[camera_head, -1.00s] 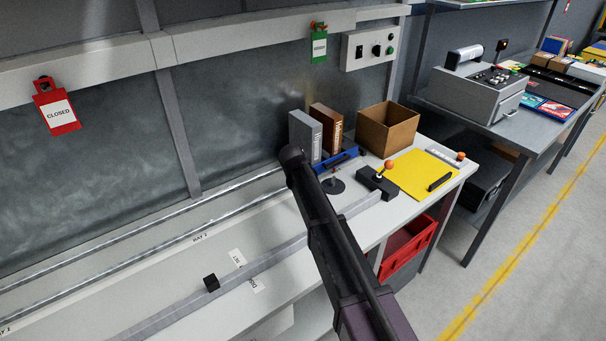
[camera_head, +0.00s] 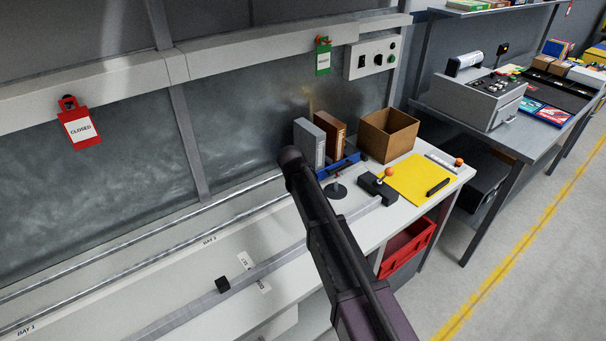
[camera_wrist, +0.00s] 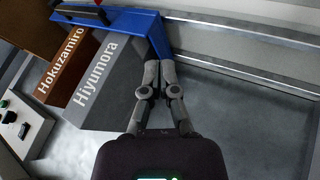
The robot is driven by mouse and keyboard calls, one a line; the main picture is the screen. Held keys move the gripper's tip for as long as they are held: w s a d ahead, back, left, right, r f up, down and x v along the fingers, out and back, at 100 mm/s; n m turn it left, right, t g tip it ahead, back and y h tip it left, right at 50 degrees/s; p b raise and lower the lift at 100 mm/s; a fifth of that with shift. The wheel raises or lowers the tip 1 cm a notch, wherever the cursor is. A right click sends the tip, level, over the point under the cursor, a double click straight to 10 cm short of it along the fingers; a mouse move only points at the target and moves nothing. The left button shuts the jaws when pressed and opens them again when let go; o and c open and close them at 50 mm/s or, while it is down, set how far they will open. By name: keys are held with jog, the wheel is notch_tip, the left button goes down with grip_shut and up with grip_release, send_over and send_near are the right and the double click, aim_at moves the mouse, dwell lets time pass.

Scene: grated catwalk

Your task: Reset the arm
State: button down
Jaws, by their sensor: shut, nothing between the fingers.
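My arm (camera_head: 345,255) reaches up from the lower middle of the head view, over the white bench. Its end hides what lies directly behind it. In the wrist view my gripper (camera_wrist: 159,66) is shut with its fingertips together and nothing between them. The fingertips appear in front of the blue holder (camera_wrist: 150,22); I cannot tell whether they touch it. A grey binder marked Hiyumora (camera_wrist: 115,85) and a brown binder marked Hokuzamiro (camera_wrist: 62,65) stand beside the gripper, to its left in the wrist view.
On the bench are an open cardboard box (camera_head: 390,134), a yellow sheet (camera_head: 416,178), and a black box with an orange-knobbed lever (camera_head: 379,187). A red crate (camera_head: 407,248) is below. The floor at right is clear.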

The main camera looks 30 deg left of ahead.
dwell(0.5)
jog(key=d+m, duration=0.1)
jog(key=d, duration=0.5)
jog(key=d+m+g+h, duration=0.1)
jog(key=d, duration=0.5)
jog(key=d+f+m, duration=0.1)
jog(key=d, duration=0.5)
jog(key=shift+w+d+f+g+h, duration=0.1)
jog(key=shift+w+g+h, duration=0.1)
jog(key=shift+g+h, duration=0.1)
jog(key=s+d+m+g, duration=0.2)
jog(key=s+d, duration=0.4)
jog(key=d, duration=0.6)
jog(key=s+d+m+g+p, duration=0.1)
jog(key=s+d+m, duration=0.2)
jog(key=d, duration=0.9)
jog(key=s+d+f+m+g, duration=0.1)
jog(key=s+d+m+g, duration=0.1)
jog(key=s+d, duration=0.7)
jog(key=d+m, duration=0.1)
jog(key=d, duration=0.2)
jog(key=shift+s+d+g, duration=0.15)
jog(key=shift+d+g, duration=0.05)
jog(key=shift+g, duration=0.1)
jog(key=shift+f, duration=0.1)
